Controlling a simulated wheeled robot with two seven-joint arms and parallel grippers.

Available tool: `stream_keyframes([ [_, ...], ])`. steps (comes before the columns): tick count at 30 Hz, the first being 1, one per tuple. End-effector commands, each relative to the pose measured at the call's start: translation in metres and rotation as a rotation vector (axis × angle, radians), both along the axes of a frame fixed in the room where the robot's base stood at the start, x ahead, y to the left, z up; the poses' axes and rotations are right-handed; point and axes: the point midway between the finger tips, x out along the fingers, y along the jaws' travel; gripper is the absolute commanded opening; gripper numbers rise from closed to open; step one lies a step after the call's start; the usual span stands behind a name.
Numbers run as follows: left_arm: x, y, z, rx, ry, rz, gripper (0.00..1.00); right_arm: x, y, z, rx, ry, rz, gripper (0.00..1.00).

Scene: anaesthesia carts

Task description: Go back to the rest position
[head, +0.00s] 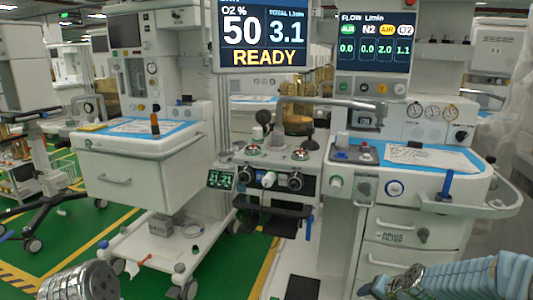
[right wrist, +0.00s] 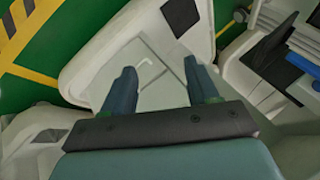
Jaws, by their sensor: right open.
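My right gripper (right wrist: 163,84) shows in the right wrist view with its two dark blue-grey fingers spread apart. It is open, and nothing is between the fingers. Below the fingers in that view lie pale cart surfaces and a bit of green floor. In the head view a blue-grey ribbed part of my right arm comes in at the lower right, in front of the right cart (head: 415,222). A metallic part of my left arm shows at the lower left edge; my left gripper is not in view.
A white drawer cart (head: 145,178) stands at left, and an anaesthesia machine with screens (head: 263,36) in the middle and right. A curved rail (head: 510,200) juts from the right cart. Green floor (head: 70,240) with yellow lines is open at lower left.

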Motion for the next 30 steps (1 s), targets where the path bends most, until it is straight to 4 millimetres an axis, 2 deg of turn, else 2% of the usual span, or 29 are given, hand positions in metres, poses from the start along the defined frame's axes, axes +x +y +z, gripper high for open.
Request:
stream_keyframes([
  [1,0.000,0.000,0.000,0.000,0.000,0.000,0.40,-0.013,0.021,-0.036,-0.005,0.051,0.048,0.59],
  [3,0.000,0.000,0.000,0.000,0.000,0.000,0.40,-0.034,0.048,-0.078,-0.019,0.106,0.116,0.59],
  [5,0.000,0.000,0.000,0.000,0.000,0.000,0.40,-0.056,0.071,-0.112,-0.028,0.151,0.178,0.59],
  [6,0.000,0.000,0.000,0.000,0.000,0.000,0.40,-0.073,0.087,-0.133,-0.032,0.179,0.221,0.59],
  [9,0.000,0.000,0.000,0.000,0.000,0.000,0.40,-0.119,0.123,-0.176,-0.036,0.243,0.332,0.59],
  [12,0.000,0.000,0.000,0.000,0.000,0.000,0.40,-0.167,0.152,-0.206,-0.031,0.297,0.432,0.59],
  [15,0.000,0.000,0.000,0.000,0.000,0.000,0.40,-0.205,0.172,-0.223,-0.021,0.331,0.508,0.59],
  [19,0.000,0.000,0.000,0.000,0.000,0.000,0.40,-0.233,0.186,-0.233,-0.012,0.353,0.563,0.59],
  [22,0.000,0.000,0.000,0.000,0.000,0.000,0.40,-0.241,0.189,-0.234,-0.010,0.358,0.577,0.59],
  [30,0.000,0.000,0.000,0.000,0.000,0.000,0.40,-0.240,0.189,-0.234,-0.010,0.358,0.577,0.59],
])
